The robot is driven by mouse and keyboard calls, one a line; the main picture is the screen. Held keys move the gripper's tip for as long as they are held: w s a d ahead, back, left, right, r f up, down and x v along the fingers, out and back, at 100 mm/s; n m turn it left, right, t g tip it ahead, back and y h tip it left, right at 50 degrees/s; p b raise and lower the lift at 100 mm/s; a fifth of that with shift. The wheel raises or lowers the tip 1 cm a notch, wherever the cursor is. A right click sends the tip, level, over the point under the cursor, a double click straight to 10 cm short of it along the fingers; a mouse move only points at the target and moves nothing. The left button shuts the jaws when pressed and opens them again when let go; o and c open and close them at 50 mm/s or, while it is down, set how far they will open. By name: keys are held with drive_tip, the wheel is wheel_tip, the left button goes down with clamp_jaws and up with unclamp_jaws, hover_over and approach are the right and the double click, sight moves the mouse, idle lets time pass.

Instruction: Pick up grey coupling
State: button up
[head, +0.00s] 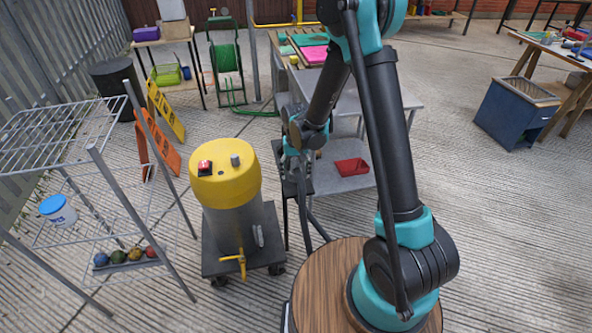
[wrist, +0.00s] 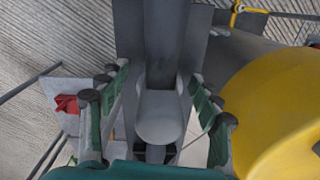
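My gripper (wrist: 160,78) shows in the wrist view with its green-padded fingers apart, one on each side of a grey rounded piece (wrist: 160,118). This piece looks like the grey coupling, but I cannot be sure. Gaps show between it and the pads, so the gripper looks open. In the head view my gripper (head: 303,143) is low, just right of the yellow-topped tank, above a narrow dark stand (head: 296,186). The arm hides what lies between the fingers there. A small grey cylinder (head: 235,160) stands on the tank's lid.
The yellow-topped tank (head: 226,185) stands close left of my gripper; its yellow lid also fills the wrist view's right side (wrist: 275,115). A red tray (head: 352,167) lies on a low grey shelf behind. A wire rack (head: 75,140) stands at left.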

drive_tip(key=c, duration=1.1)
drive_tip(key=shift+o, duration=0.2)
